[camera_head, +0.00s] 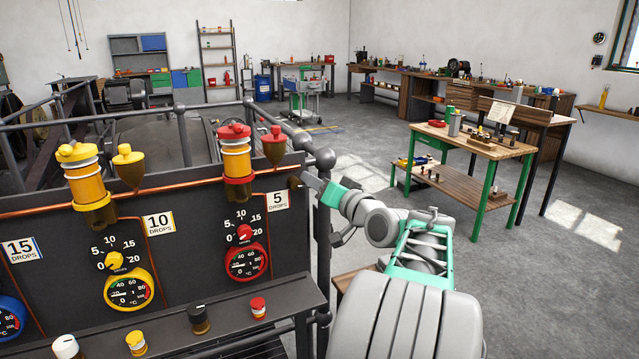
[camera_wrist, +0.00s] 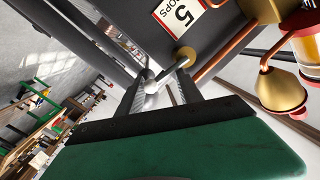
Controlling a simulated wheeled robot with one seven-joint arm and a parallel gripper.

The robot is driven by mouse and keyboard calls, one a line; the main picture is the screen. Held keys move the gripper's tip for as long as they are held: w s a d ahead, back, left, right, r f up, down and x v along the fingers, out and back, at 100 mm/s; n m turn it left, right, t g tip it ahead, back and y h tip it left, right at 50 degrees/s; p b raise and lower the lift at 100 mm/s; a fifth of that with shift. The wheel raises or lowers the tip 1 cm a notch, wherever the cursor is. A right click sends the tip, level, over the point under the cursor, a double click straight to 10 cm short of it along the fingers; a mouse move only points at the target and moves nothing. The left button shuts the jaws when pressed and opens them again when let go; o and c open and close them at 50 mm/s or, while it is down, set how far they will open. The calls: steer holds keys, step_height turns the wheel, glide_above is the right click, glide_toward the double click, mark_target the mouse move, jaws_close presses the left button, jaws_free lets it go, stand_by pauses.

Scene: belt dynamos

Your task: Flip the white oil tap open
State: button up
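The tap has a pale rod with a white ball end (camera_wrist: 151,84), seen in the wrist view. The rod slants from the ball to a round brass body (camera_wrist: 186,56) beside the copper pipe and below the "5 drops" card. My gripper (camera_wrist: 160,78) is open around the rod, one finger on each side. The ball is close to the left finger; I cannot tell if they touch. In the head view my gripper (camera_head: 312,181) is at the right end of the dark panel, and the tap there is small and mostly hidden.
The dark panel (camera_head: 185,245) carries yellow and red oilers, dials and a copper pipe (camera_head: 206,183). A grey railing post (camera_head: 324,240) stands close to my arm. A shelf below holds several coloured caps. A wooden workbench (camera_head: 480,147) stands at right, with free floor around it.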

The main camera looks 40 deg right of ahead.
steer(key=shift+o, duration=0.8)
steer(key=shift+r, duration=0.15)
steer(key=shift+s+d, duration=0.1)
steer(key=shift+s, duration=0.25)
steer(key=s+a, duration=0.1)
steer(key=s, duration=0.6)
steer(key=shift+a, duration=0.1)
